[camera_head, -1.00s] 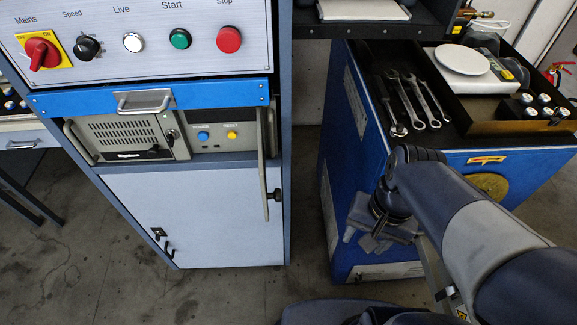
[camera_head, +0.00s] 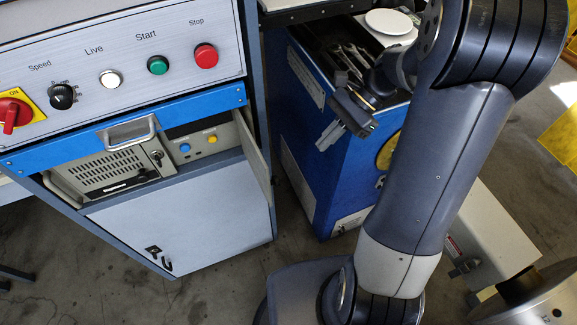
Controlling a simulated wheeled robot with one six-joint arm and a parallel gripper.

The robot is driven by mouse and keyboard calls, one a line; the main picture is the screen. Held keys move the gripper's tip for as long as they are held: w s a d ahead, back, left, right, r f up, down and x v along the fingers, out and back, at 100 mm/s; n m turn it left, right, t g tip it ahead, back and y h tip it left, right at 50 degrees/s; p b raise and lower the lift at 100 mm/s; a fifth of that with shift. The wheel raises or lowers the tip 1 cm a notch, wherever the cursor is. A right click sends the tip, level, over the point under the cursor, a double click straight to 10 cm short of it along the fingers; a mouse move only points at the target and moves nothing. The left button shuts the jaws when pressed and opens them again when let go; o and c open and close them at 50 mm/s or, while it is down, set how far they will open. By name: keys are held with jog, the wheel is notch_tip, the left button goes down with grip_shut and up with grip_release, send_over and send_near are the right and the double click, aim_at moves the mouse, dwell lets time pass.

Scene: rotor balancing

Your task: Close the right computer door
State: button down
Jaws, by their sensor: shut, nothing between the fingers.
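The computer sits in the cabinet below the blue drawer. Its right door (camera_head: 257,152) stands swung open, a thin pale panel seen almost edge-on at the right side of the bay. The vented left computer panel (camera_head: 112,173) is flush with the front. My gripper (camera_head: 330,135) is shut and empty, to the right of the open door and apart from it, in front of the blue workbench. Its fingertips are small in view.
The control panel (camera_head: 120,60) with knobs and buttons is above the blue drawer (camera_head: 60,145) and its handle. The blue workbench (camera_head: 318,172) with wrenches and a white round plate stands behind my gripper. Floor shows between cabinet and workbench.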

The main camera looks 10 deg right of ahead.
jog(key=s+a+f, duration=0.3)
jog(key=a+f, duration=0.2)
jog(key=a, duration=0.3)
jog(key=shift+s+a+p, duration=0.3)
jog(key=shift+a+p, duration=0.05)
jog(key=shift+p, duration=0.05)
jog(key=shift+f, duration=0.1)
